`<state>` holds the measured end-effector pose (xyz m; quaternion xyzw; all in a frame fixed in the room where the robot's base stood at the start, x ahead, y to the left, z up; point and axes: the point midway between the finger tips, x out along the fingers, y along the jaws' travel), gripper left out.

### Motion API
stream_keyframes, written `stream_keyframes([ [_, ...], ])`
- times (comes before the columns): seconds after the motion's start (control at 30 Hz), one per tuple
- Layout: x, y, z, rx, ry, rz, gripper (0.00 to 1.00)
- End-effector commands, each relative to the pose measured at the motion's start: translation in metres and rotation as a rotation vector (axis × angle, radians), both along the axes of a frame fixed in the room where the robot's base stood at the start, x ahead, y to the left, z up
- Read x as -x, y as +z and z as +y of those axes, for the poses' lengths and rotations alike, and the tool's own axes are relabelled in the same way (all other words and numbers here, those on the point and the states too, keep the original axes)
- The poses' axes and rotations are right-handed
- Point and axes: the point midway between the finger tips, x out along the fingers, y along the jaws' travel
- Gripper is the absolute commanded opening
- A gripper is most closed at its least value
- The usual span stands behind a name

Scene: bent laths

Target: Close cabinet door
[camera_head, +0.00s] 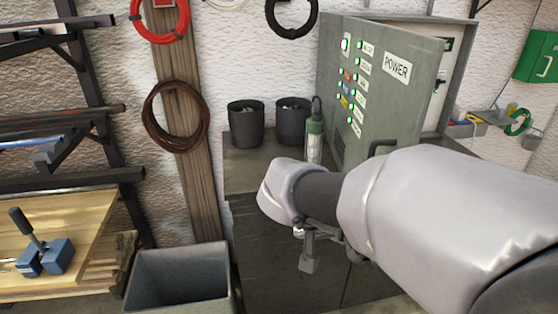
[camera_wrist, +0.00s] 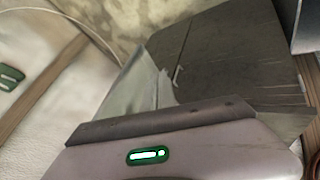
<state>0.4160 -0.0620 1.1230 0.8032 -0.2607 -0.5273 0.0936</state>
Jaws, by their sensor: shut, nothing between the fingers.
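The grey cabinet (camera_head: 330,75) stands at the back right in the head view. Its door (camera_head: 400,105), labelled POWER with rows of small lights, stands open. Its right edge swings out toward me, and part of the inside shows behind it. A dark handle (camera_head: 382,147) is at the door's lower part, partly hidden by my arm. My gripper (camera_head: 308,265) points down, shut and empty, in front of the dark bench front, below and left of the door handle. I see no contact with the door. The wrist view shows dark panels with a small light handle (camera_wrist: 178,76).
A bench (camera_head: 250,180) carries two black pots (camera_head: 246,125) and a green-topped bottle (camera_head: 314,140). A grey bin (camera_head: 180,275) stands at lower left. Shelves with metal bars and a wooden board with a blue clamp (camera_head: 45,258) are at left. My arm fills the lower right.

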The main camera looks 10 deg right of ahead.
Motion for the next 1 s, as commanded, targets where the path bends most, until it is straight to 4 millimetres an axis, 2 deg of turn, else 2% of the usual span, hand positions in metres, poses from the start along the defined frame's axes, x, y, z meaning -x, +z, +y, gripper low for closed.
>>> stream_keyframes([
  [0.03, -0.003, -0.013, -0.006, 0.001, -0.003, 0.002, 0.00],
  [0.23, -0.016, -0.047, -0.028, 0.000, -0.002, 0.003, 0.00],
  [0.4, -0.011, -0.041, -0.055, -0.002, -0.003, 0.000, 0.00],
  [0.5, -0.010, -0.040, -0.062, -0.001, 0.000, 0.000, 0.00],
  [1.0, -0.011, -0.039, -0.068, -0.001, 0.006, 0.001, 0.00],
])
